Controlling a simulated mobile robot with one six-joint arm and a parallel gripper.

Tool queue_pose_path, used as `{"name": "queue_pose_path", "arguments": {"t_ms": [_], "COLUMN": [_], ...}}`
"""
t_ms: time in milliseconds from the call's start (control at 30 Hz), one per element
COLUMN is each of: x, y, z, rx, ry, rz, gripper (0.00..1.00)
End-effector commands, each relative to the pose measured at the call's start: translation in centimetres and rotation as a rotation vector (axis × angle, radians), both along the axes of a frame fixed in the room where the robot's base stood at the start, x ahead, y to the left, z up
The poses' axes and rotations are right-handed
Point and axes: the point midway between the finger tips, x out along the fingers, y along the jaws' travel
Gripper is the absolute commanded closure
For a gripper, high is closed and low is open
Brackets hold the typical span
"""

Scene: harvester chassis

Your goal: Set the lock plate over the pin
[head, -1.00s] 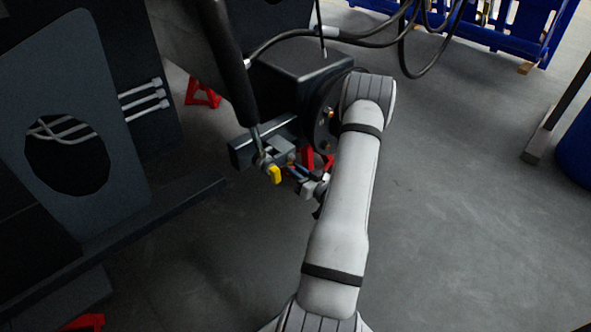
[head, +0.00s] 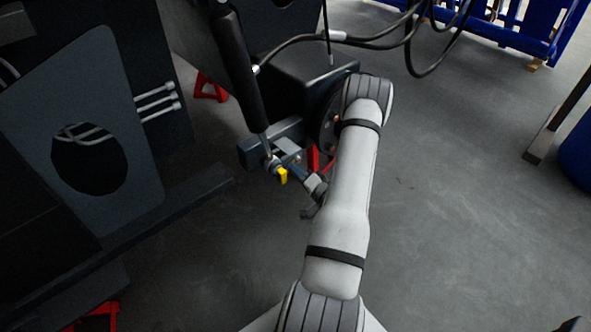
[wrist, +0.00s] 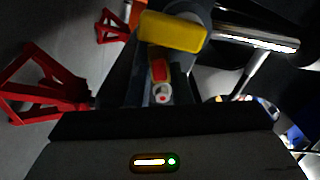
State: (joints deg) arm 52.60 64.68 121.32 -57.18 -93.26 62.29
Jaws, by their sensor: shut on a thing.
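My gripper (head: 308,186) is at the end of the arm, just right of the linkage joint at the foot of the dark cylinder. It is shut on a small part, which I take to be the lock plate; its outline is not clear. A yellow piece (head: 283,176) sits at the joint, left of the gripper. In the wrist view the yellow piece (wrist: 172,33) is large, straight ahead, beside a grey round part. Small red and white details (wrist: 161,82) show between it and the gripper body. I cannot make out the pin, or whether anything touches it.
The dark cylinder (head: 240,80) comes down to the joint, with hoses (head: 380,42) above. A dark panel with an oval hole (head: 90,158) stands left. Red stands (head: 209,88) are on the floor, one close in the wrist view (wrist: 42,85).

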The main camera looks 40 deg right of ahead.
Motion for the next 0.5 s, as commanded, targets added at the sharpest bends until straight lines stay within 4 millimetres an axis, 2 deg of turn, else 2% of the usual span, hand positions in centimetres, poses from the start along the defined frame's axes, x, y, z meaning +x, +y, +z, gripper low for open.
{"name": "queue_pose_path", "arguments": {"t_ms": [200, 500], "x": [-0.02, -0.03], "y": [0.22, 0.30], "z": [0.86, 1.27], "rx": [0.177, 0.344], "ry": [0.014, 0.028], "rz": [0.001, 0.000], "gripper": [1.00, 1.00]}}
